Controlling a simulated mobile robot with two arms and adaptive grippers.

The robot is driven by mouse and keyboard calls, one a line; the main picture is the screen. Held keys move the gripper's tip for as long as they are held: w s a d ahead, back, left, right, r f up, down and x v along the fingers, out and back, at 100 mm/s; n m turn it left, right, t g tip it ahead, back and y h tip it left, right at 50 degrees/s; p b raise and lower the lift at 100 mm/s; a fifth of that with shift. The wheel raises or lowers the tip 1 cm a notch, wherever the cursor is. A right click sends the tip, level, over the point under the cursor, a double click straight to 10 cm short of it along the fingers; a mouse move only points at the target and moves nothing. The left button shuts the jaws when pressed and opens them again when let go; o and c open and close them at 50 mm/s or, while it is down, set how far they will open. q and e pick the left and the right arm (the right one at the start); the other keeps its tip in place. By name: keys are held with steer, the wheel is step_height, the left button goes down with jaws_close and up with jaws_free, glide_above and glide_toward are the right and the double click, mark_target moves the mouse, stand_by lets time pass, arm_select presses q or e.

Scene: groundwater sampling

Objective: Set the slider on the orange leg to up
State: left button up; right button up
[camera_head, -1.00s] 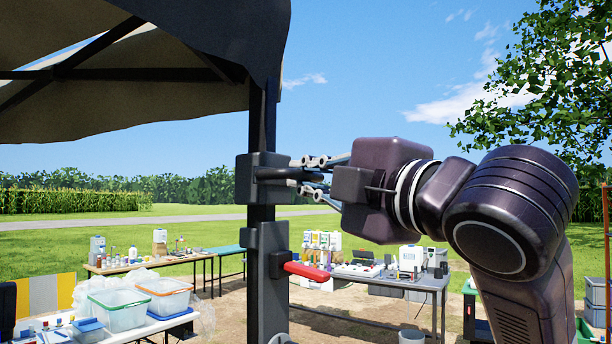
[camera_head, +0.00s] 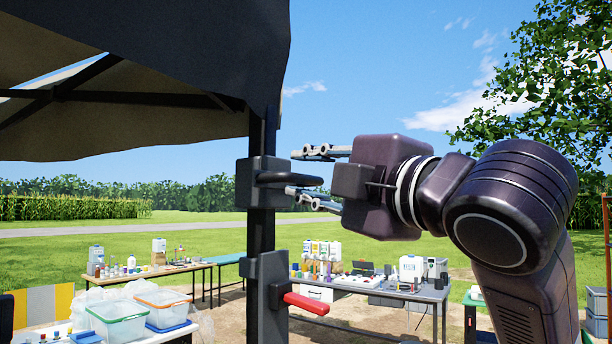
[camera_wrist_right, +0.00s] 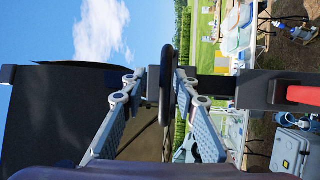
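The tent leg (camera_head: 262,230) in front of me looks black; no orange shows on it. Its upper slider block (camera_head: 254,182) has a dark handle bar (camera_head: 290,178) sticking out to the right. The bar also shows in the right wrist view (camera_wrist_right: 167,88). My right gripper (camera_head: 291,173) is open, one finger above the bar and one below it. In the right wrist view the fingers (camera_wrist_right: 160,78) stand on either side of the bar, apart from it or nearly so. My left gripper is in neither view.
A lower block (camera_head: 266,278) with a red lever (camera_head: 306,303) sits on the leg below the slider, with a gap between. The dark canopy (camera_head: 150,60) hangs overhead at left. Tables with bins (camera_head: 118,314) and equipment (camera_head: 412,292) stand behind. Air right of my right arm is open.

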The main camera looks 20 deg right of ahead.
steer(key=v, duration=1.2)
stand_by(0.3)
